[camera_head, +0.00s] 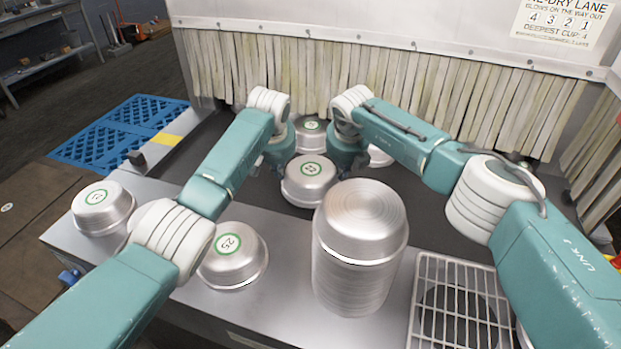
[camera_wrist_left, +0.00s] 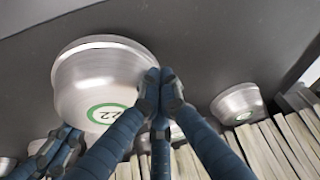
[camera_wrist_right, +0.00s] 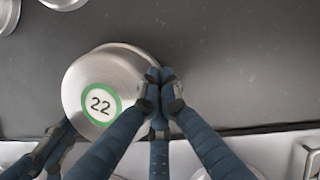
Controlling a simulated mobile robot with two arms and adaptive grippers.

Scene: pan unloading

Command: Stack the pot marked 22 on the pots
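The pot marked 22 (camera_head: 304,190) is an upside-down silver pot with a green ring label, on the dark surface behind the steel counter. My left gripper (camera_head: 284,160) is at its left side and my right gripper (camera_head: 342,163) at its right side. In the left wrist view the left fingertips (camera_wrist_left: 162,88) are together at the edge of the pot (camera_wrist_left: 90,75). In the right wrist view the right fingertips (camera_wrist_right: 162,90) are together at its opposite edge (camera_wrist_right: 100,70). I cannot tell whether they press on it. The tall stack of pots (camera_head: 355,250) stands on the counter in front.
A pot marked 25 (camera_head: 232,262) and another pot (camera_head: 103,213) sit on the counter's left. More pots (camera_head: 310,138) stand behind, one partly hidden by my right arm (camera_head: 380,156). A wire grate (camera_head: 460,310) is right of the stack. Strip curtains (camera_head: 330,75) hang behind.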

